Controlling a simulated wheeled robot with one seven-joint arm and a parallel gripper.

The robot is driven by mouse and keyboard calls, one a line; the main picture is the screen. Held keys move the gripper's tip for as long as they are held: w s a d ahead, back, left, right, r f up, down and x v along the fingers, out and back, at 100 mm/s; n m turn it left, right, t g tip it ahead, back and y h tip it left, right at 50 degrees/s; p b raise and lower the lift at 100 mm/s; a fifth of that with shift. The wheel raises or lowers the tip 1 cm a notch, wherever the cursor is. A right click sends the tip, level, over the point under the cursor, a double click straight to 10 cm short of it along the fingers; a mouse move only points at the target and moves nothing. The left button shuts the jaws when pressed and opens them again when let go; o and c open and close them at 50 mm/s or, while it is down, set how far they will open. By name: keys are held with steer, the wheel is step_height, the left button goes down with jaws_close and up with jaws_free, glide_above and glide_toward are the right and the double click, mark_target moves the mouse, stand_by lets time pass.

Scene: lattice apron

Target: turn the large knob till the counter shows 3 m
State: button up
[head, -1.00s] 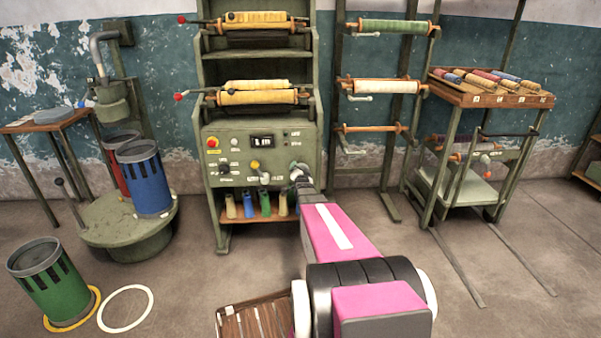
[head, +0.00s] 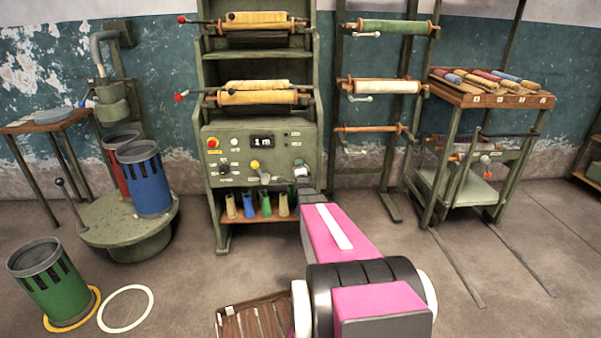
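The green machine's front panel (head: 240,143) carries a dark counter window (head: 263,142), which reads 1 m. My gripper (head: 301,171) is at the right part of this panel, low down, at the far end of my pink arm. A pale knob-like part (head: 298,162) shows just behind it, mostly covered. I cannot tell whether the fingers close around it or only touch it. The fingers are too small and hidden to show whether they are open or shut. A black knob (head: 224,168) sits at the panel's left, apart from my gripper.
The panel also has a red button (head: 212,142), a yellow knob (head: 254,165) and a small lever (head: 265,178). Several coloured containers (head: 249,206) stand on the shelf below. Rolls on a rack (head: 387,87) are to the right.

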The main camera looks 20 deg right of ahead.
stand_by(0.5)
steer(key=o, duration=0.7)
steer(key=shift+s, duration=0.1)
steer(key=v, duration=1)
steer(key=shift+s, duration=0.35)
steer(key=shift+a, duration=0.2)
